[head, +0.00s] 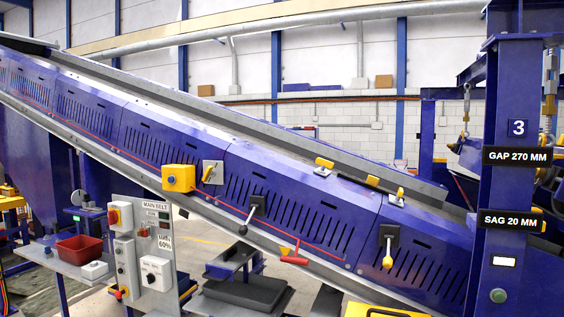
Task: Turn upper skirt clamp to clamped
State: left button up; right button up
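A long blue conveyor (310,213) slopes down from upper left to lower right. On its side, a lever with a black knob (250,213) hangs from a dark plate, tilted down to the left. Further down, a yellow-handled lever (388,248) on another dark plate hangs nearly straight down. A yellow handle on a grey plate (211,172) sits higher up, tilted. Small yellow-handled fittings (325,164) and (397,196) sit along the top edge. I cannot tell which of these is the upper skirt clamp. Neither of my grippers is in view.
A control panel (144,240) labelled MAIN BELT stands at lower left, beside a red bin (80,249) on a grey bench. A yellow box (178,178) and a red handle (294,257) are on the conveyor side. A blue post (503,200) with gap and sag signs stands at right.

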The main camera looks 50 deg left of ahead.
aim_at(323, 163)
jog(key=u, duration=1.3)
